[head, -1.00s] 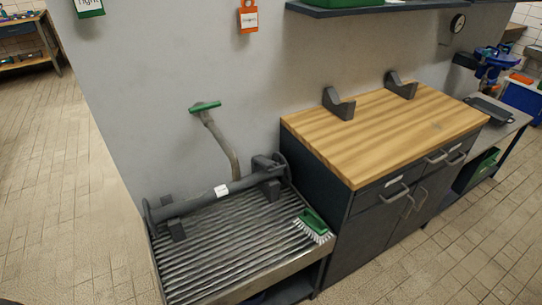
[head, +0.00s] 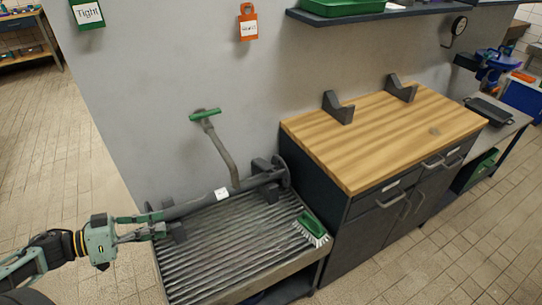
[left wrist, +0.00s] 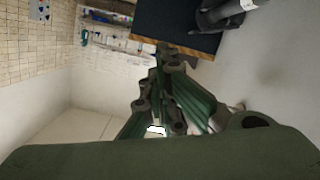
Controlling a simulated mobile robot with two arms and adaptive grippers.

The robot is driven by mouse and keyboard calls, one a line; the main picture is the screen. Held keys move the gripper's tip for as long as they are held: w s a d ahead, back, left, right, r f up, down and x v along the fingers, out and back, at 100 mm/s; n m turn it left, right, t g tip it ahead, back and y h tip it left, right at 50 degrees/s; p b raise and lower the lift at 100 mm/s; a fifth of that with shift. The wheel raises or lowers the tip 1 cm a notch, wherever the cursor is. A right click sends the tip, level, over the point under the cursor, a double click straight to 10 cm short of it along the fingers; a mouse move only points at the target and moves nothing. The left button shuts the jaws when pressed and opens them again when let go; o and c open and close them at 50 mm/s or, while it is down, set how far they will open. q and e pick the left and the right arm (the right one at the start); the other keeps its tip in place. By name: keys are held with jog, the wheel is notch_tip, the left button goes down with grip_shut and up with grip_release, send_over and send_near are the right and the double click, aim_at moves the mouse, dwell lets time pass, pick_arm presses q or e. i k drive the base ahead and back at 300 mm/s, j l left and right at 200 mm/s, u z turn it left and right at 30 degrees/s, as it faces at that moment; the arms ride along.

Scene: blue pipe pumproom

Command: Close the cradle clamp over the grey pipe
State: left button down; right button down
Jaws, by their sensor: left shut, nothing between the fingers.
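The grey pipe (head: 197,204), with a white label, lies across two dark cradles at the back of a ribbed bench. A bent grey arm with a green crossbar handle (head: 205,114) stands raised behind the pipe; it looks like the open clamp, though its hinge is hidden. My left gripper (head: 162,231) is shut and empty, by the pipe's left end and the left cradle (head: 177,232); contact cannot be told. Its fingers (left wrist: 173,62) show in the left wrist view, with part of the pipe (left wrist: 225,13) at the top. My right gripper is not in view.
The ribbed bench (head: 228,248) holds a green brush (head: 312,229) at its right. A wooden-topped cabinet (head: 385,132) with two empty brackets stands to the right. A grey wall (head: 165,80) rises behind. Tiled floor is open in front.

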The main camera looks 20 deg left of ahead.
aim_at(266, 167)
jog(key=i, duration=0.9)
